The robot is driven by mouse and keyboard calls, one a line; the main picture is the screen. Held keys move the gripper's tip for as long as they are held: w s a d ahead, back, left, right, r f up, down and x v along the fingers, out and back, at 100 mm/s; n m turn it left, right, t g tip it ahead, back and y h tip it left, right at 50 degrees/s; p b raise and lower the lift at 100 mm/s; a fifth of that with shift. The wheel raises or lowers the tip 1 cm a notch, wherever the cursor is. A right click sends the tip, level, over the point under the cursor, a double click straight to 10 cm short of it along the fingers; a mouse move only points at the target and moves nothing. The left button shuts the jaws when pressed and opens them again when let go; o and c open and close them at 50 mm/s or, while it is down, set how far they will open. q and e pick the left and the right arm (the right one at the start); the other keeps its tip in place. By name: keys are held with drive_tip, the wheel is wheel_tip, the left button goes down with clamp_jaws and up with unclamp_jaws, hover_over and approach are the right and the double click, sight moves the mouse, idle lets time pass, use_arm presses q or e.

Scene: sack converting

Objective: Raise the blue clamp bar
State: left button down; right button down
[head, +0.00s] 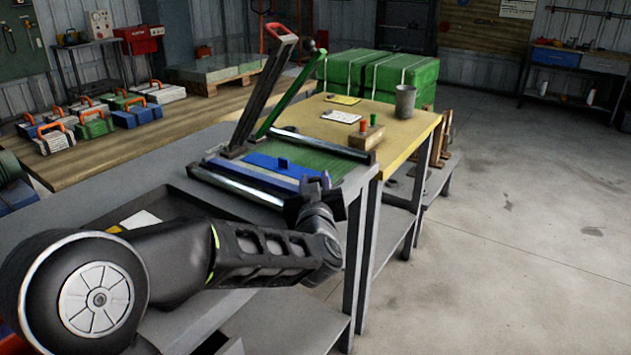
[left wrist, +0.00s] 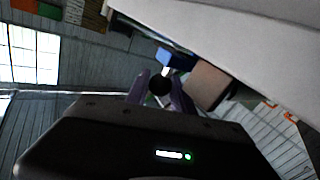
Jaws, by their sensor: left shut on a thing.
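The blue clamp bar (head: 265,163) lies low across the bench-top machine in the head view, with a small upright tab on it. Its right end is close to my left gripper (head: 318,190), which partly hides that end. In the left wrist view, my left gripper (left wrist: 160,88) has its two dark fingers closed around a black round knob (left wrist: 159,84). A blue part (left wrist: 180,58) shows just beyond the knob. I cannot see clearly how the knob joins the bar. My right gripper is in neither view.
Metal rollers (head: 236,188) and a green sheet (head: 325,157) lie beside the bar. A yellow table (head: 400,125) holds a grey cup (head: 405,101). The floor at right is mostly clear.

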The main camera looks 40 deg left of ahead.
use_arm(q)
drive_tip(key=a+r+n+g+h+p, duration=0.1)
drive_tip(key=a+r+n+h+p, duration=0.1)
drive_tip(key=a+r+p, duration=0.5)
drive_tip(key=a+r+n+g+h+p, duration=0.1)
drive_tip(key=a+r+n+p, duration=0.3)
drive_tip(key=r+p, duration=1.3)
drive_tip(key=shift+s+a+g+h+p, duration=0.25)
drive_tip(key=shift+a+h+p, duration=0.55)
drive_tip(key=shift+a+p, duration=0.95)
drive_tip(key=shift+w+d+p, duration=0.1)
drive_tip(key=shift+d+p, duration=0.25)
drive_tip(key=shift+d, duration=0.05)
drive_tip(key=c, duration=1.4)
unclamp_jaws()
drive_tip(key=p+v, duration=0.2)
drive_tip(key=v, duration=0.5)
drive_tip(key=shift+s+d+r+p, duration=0.15)
drive_tip(key=shift+s+d+p, duration=0.05)
drive_tip(key=shift+s+p, duration=0.15)
